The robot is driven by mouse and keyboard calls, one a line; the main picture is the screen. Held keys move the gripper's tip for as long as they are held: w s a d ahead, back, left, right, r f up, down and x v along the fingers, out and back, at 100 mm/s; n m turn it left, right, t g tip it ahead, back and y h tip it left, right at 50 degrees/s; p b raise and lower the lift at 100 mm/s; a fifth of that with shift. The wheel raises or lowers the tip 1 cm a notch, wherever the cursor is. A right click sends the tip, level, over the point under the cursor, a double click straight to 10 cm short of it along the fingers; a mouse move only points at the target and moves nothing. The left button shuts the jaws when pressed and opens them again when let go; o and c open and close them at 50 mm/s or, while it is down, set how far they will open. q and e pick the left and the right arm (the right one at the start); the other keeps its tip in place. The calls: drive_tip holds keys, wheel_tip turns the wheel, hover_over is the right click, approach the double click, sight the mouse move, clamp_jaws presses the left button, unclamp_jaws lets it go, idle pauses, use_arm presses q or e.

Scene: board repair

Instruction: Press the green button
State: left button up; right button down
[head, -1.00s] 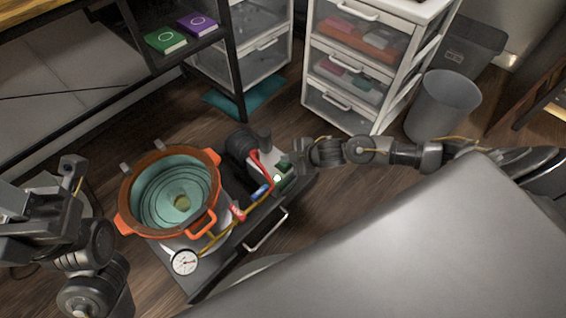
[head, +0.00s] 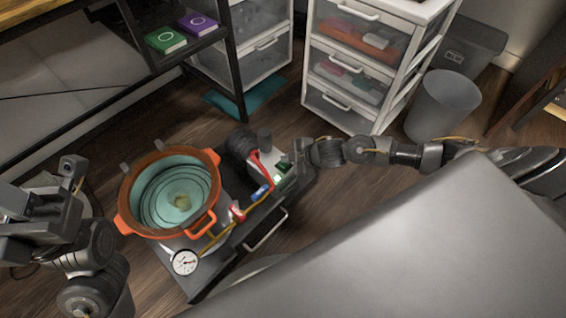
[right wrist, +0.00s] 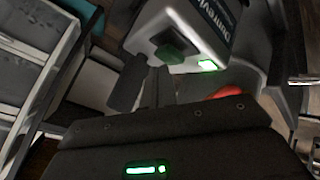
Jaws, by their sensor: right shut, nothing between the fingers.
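The green button (right wrist: 175,46) shows as a dark green block on the end of a pale pump in the right wrist view. A lit green lamp (right wrist: 207,66) is beside it. In the head view the pump (head: 262,160) stands on the dark cart, its green end facing right. My right gripper (head: 297,156) is at that end, partly hiding it. In the right wrist view its dark fingers (right wrist: 143,82) are shut and empty, just below the button; I cannot tell whether they touch it. My left gripper (head: 38,222) is at the left edge, away from the pump; its jaws are unclear.
An orange-rimmed pot (head: 128,212) with a teal inside stands left of the pump. A pressure gauge (head: 185,262) and coloured hose valves (head: 238,213) are at the cart's front. A white drawer unit (head: 352,118) and a grey bin (head: 440,108) stand behind my right arm.

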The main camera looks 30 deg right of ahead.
drive_tip(key=shift+f, duration=0.1)
idle(0.3)
drive_tip(key=shift+f, duration=0.35)
drive_tip(key=shift+r+p, duration=0.5)
drive_tip(key=shift+p, duration=0.25)
drive_tip(key=shift+f, duration=0.1)
